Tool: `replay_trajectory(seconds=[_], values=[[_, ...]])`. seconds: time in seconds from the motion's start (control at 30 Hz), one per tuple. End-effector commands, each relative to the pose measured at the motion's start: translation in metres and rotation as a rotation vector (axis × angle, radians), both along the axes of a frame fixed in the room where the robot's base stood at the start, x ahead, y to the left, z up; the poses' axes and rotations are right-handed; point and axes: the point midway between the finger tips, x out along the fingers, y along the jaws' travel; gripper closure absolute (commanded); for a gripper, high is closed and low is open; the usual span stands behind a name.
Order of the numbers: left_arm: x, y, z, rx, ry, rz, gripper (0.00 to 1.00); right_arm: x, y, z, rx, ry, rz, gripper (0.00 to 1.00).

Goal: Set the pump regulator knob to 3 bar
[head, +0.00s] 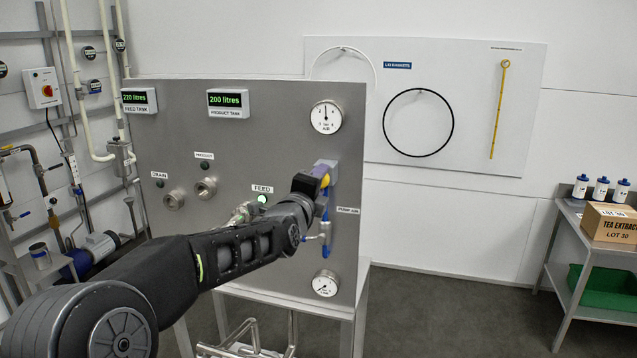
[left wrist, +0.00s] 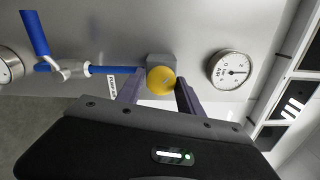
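The yellow regulator knob (left wrist: 161,80) sits on a grey block on the steel panel (head: 240,140). In the head view it shows as a yellow spot (head: 326,180) beside my wrist. My left gripper (left wrist: 161,84) has one finger on each side of the knob; contact is not clear. It also shows in the head view (head: 327,172), reaching the panel's right side. The round air gauge (head: 326,117) is above the knob, its needle pointing about straight up, seemingly near 2. It also shows in the left wrist view (left wrist: 230,70). My right gripper is in neither view.
A blue-handled valve (left wrist: 62,68) is close beside the knob, and a second gauge (head: 325,284) is low on the panel. The PUMP AIR label (head: 348,210) is partly hidden. A side table (head: 590,232) with a box stands at the right. Floor between is clear.

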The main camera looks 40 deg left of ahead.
Motion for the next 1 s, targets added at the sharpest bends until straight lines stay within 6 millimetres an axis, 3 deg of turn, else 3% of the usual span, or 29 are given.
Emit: replay_trajectory(seconds=[0.17, 0.53, 1.0], values=[[0.0, 0.0, 0.001, -0.001, -0.001, 0.001, 0.41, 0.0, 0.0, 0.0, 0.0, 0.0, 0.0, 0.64], [-0.005, -0.001, 0.001, 0.0, -0.003, 0.001, 0.41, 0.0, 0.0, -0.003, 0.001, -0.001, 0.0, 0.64], [-0.067, -0.022, 0.0, 0.001, -0.005, 0.002, 0.41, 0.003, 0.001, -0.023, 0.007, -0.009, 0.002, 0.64]])
